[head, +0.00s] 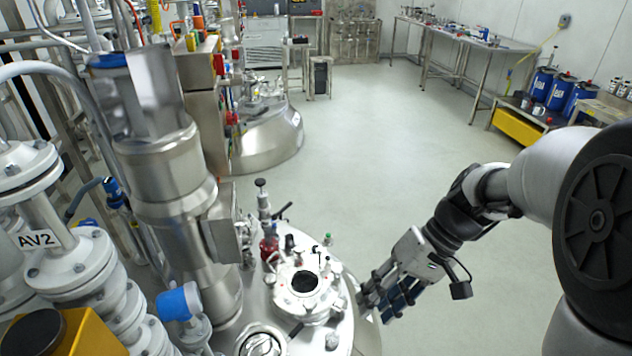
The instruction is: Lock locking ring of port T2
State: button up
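The steel reactor lid (342,333) is at the bottom centre of the head view and carries several ports. A round port with a dark opening (304,282) and a pale flange sits near its middle. A second round port (260,345) is partly cut off by the bottom edge. No T2 label is readable, and I cannot tell which fitting is the locking ring. My gripper (372,303) is just right of the dark-opening port, at the lid's right edge, pointing down and left. Its fingers are small and partly overlapped, so their opening is unclear.
Small valves and a red fitting (269,249) rise from the lid's back left. A tall steel column (165,170) and the AV2 pipework (60,250) crowd the left. Blue drums (560,92) stand at the far right. The floor (370,140) behind the lid is clear.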

jog(key=w+f+g+y, duration=0.1)
jog(key=w+f+y, duration=0.35)
jog(key=f, duration=0.25)
jog(key=m+t+y, duration=0.3)
jog(key=t+y, duration=0.3)
jog(key=y, duration=0.2)
send_near(297, 329)
jog(key=a, duration=0.3)
jog(key=w+a+b, duration=0.1)
jog(key=a, duration=0.6)
jog(key=shift+w, duration=0.25)
jog(key=shift+c, duration=0.3)
grip_shut()
